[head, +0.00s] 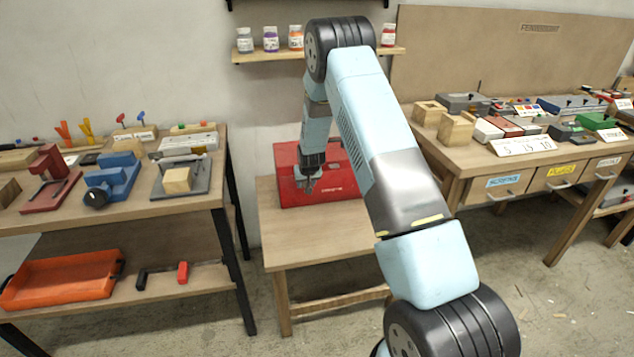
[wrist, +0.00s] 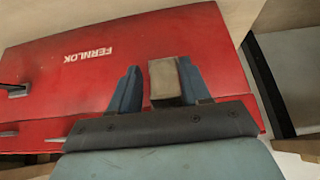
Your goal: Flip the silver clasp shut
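The red toolbox (head: 345,188) stands on the small wooden table, and its lettered red face (wrist: 60,85) fills much of the wrist view, upside down. My gripper (head: 308,183) is at the left part of the toolbox in the head view. In the wrist view my gripper (wrist: 160,92) has two blue fingers apart. A grey metallic block, seemingly the silver clasp (wrist: 165,82), shows between them, close to the right finger with a gap to the left one. Contact cannot be told. The clasp is not distinguishable in the head view.
A dark fitting (wrist: 15,90) sits at the toolbox's left edge in the wrist view. The small table (head: 325,235) has bare wood in front of the toolbox. Cluttered benches stand at left (head: 140,208) and right (head: 455,160). A shelf with jars (head: 255,56) hangs above.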

